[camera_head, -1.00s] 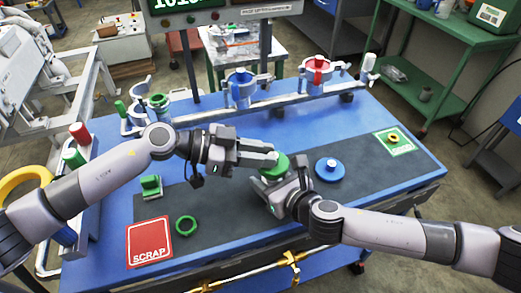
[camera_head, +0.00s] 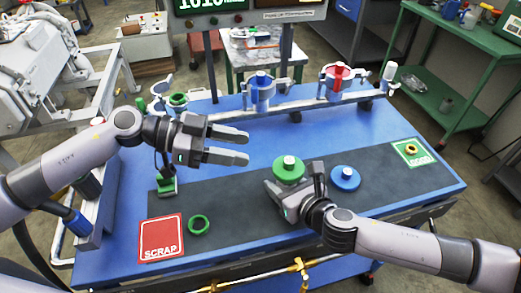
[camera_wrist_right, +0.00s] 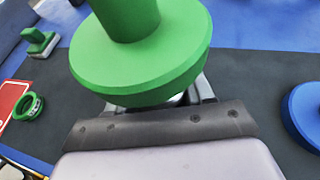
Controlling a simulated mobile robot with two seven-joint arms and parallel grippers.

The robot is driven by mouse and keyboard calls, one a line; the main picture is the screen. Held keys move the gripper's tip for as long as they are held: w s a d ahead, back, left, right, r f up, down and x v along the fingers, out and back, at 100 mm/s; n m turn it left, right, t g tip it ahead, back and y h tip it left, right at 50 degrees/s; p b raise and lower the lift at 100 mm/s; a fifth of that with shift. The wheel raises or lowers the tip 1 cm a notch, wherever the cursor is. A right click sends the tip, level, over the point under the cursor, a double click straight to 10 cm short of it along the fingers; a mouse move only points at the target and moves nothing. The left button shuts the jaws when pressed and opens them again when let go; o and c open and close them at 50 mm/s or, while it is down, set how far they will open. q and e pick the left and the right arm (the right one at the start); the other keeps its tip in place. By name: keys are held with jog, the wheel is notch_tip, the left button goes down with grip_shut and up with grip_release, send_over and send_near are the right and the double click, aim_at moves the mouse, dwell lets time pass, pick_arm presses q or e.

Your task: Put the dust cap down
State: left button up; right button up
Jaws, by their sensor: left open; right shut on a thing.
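The green dust cap (camera_head: 288,169) is a round disc with a raised knob, whose top is pale in the head view. My right gripper (camera_head: 284,187) is shut on it over the dark mat (camera_head: 240,187). In the right wrist view the cap (camera_wrist_right: 140,65) sits upright at the jaws, its disc hiding most of the fingers. Whether its underside touches the mat I cannot tell. My left gripper (camera_head: 247,147) is open and empty, up and to the left of the cap, clear of it.
A blue disc (camera_head: 345,178) lies just right of the cap. A green ring (camera_head: 199,224) lies by the red SCRAP plate (camera_head: 161,238). A green GOOD plate (camera_head: 413,153) is at the right. A rail with clamps (camera_head: 290,106) runs along the back.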

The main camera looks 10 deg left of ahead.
pick_arm(q)
jog(key=shift+v, duration=1.65)
pick_arm(e)
jog(key=o, duration=1.3)
jog(key=shift+s, duration=0.15)
